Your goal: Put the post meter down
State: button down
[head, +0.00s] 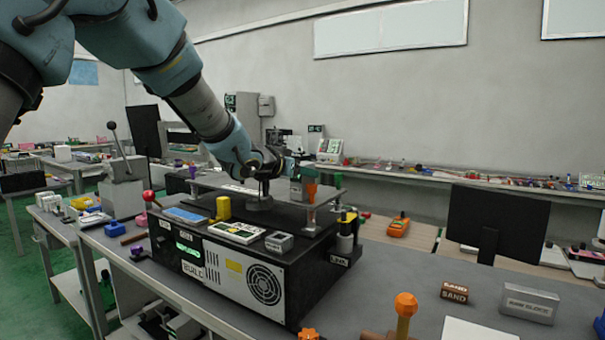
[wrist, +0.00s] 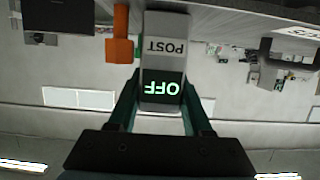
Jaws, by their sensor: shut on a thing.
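In the head view my gripper (head: 290,170) is over the raised grey plate (head: 215,183) on the black machine, close to the orange post (head: 311,191). That post also stands beside the meter in the wrist view (wrist: 121,38). The meter is mostly hidden in the head view, and I cannot tell whether its base touches the plate.
The black machine (head: 225,275) carries a yellow cylinder (head: 223,208) and several small panels under the plate. A red-knobbed lever (head: 149,197) stands at its left. A dark monitor (head: 497,222) and an orange-knobbed handle (head: 405,305) are at right.

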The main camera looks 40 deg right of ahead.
jog(key=shift+f, duration=0.1)
jog(key=shift+c, duration=1.6)
grip_release()
jog(key=shift+a+r, duration=0.1)
jog(key=shift+r, duration=0.1)
jog(key=b+v, duration=0.1)
jog(key=v, duration=1)
jog(key=shift+a, duration=0.35)
jog(key=shift+s+r, duration=0.1)
